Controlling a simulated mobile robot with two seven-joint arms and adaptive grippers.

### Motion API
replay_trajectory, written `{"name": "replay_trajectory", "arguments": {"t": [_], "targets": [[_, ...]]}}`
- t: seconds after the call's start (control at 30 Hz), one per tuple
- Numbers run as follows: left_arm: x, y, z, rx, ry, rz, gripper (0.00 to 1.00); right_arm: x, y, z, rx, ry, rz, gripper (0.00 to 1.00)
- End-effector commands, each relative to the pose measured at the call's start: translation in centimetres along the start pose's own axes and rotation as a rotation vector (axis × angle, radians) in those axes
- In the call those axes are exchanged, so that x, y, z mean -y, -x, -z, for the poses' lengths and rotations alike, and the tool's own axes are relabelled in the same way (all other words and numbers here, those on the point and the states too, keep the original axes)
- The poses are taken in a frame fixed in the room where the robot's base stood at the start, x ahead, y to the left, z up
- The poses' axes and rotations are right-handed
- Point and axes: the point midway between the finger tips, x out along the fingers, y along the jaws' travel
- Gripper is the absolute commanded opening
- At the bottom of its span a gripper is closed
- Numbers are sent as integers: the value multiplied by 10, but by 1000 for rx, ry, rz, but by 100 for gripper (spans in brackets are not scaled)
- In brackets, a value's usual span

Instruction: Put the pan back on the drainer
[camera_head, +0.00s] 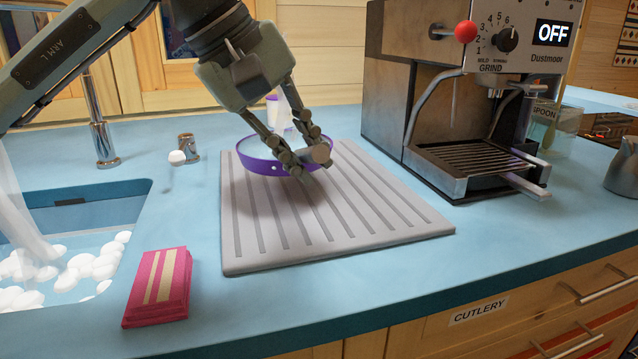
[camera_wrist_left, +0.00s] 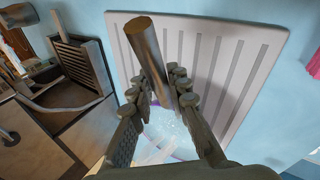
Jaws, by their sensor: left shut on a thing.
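The pan (camera_head: 258,165) has a purple rim and a thick brownish handle (camera_wrist_left: 146,50). It is over the back left part of the grey ribbed drainer (camera_head: 345,225). My left gripper (camera_head: 303,153) is shut on the pan's handle, with the handle's end sticking out past the fingers. In the left wrist view the drainer (camera_wrist_left: 240,65) lies under the handle and fingers. The gripper hides part of the pan, and I cannot tell whether the pan touches the drainer. My right gripper is not in view.
A coffee machine (camera_head: 390,110) stands right of the drainer. On the left are a sink (camera_head: 125,190) with white foam, a tap (camera_head: 100,140) and a pink sponge (camera_head: 158,290). A white and purple item (camera_head: 275,108) stands behind the pan. The drainer's front is clear.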

Motion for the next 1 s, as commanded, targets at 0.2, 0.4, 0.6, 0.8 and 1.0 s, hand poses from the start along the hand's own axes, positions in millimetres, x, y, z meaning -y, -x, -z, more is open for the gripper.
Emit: {"name": "replay_trajectory", "arguments": {"t": [0.2,0.4,0.6,0.8,1.0], "targets": [[-13,-17,2,-4,-2,-8,0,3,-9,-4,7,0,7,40],[-7,-28,3,-4,-2,-6,0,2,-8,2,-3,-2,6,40],[7,-50,3,-4,-1,-6,0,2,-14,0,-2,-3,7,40],[8,-53,3,-5,-3,-9,0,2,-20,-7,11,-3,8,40],[10,-55,2,-1,1,-1,29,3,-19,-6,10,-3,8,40]]}}
